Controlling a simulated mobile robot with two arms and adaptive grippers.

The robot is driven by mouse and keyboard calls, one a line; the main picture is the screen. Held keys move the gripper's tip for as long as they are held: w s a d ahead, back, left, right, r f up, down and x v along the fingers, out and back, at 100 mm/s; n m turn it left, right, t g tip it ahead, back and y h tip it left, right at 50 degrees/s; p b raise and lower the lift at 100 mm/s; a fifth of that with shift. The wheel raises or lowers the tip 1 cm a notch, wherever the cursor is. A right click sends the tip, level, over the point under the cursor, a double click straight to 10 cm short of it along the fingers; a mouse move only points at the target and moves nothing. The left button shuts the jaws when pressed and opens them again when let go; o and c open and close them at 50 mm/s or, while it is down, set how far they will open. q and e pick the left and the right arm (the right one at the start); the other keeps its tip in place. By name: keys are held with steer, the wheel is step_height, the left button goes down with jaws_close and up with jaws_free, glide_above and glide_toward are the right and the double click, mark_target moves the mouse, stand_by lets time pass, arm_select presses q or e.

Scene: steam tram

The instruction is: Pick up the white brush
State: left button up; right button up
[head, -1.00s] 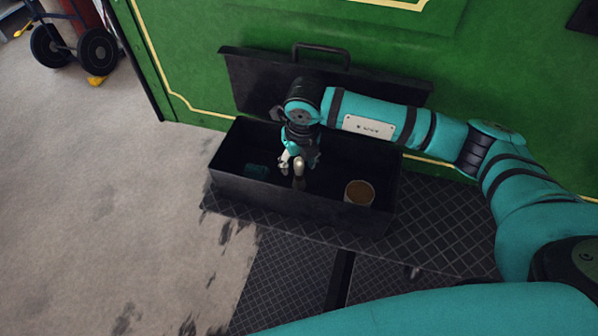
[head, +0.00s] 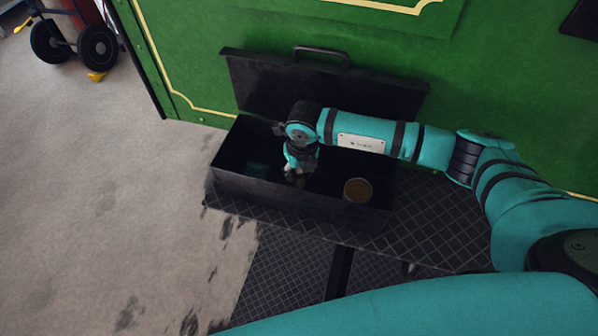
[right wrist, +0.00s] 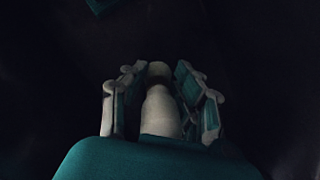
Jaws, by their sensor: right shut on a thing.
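The white brush (right wrist: 160,112) shows in the right wrist view as a pale, rounded, elongated piece between my right fingers. My right gripper (head: 296,178) reaches down into the open black toolbox (head: 290,194) in the head view and is shut on the brush. The fingers also show in the right wrist view (right wrist: 160,100), one on each side of it. In the head view the gripper hides most of the brush. My left gripper is not in view.
A round brown-topped can (head: 357,190) stands in the box right of my gripper. The raised lid (head: 370,88) leans near the green tram wall (head: 210,40). Concrete floor (head: 100,190) at left is open.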

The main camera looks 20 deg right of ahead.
jaws_close()
steer(key=shift+r, duration=0.6)
step_height(320, 180, up, 8)
steer(key=shift+f+b, duration=0.2)
steer(key=shift+b, duration=1.05)
steer(key=shift+r, duration=0.65)
